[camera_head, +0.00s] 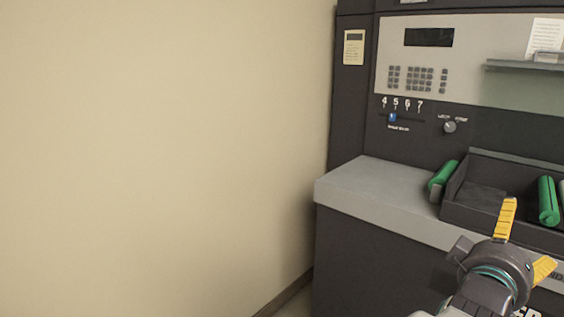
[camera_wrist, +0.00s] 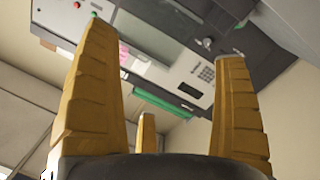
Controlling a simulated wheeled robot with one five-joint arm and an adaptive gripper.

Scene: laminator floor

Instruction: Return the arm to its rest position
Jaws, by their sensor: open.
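My gripper (camera_head: 524,234) is at the lower right of the head view, in front of the laminator's grey ledge. Its yellow fingers are spread apart and nothing is between them. In the wrist view my gripper (camera_wrist: 165,85) also shows open and empty, with a third, shorter finger between the two large ones. The laminator (camera_head: 350,240) fills the right side of the head view. It also appears tilted in the wrist view (camera_wrist: 165,35), beyond the fingers. My lower arm is cut off by the bottom edge of the head view.
A dark tray (camera_head: 480,215) holds a green roller (camera_head: 547,201). Another green roller (camera_head: 443,175) is at the tray's left end. A bare beige wall (camera_head: 160,150) stands at left.

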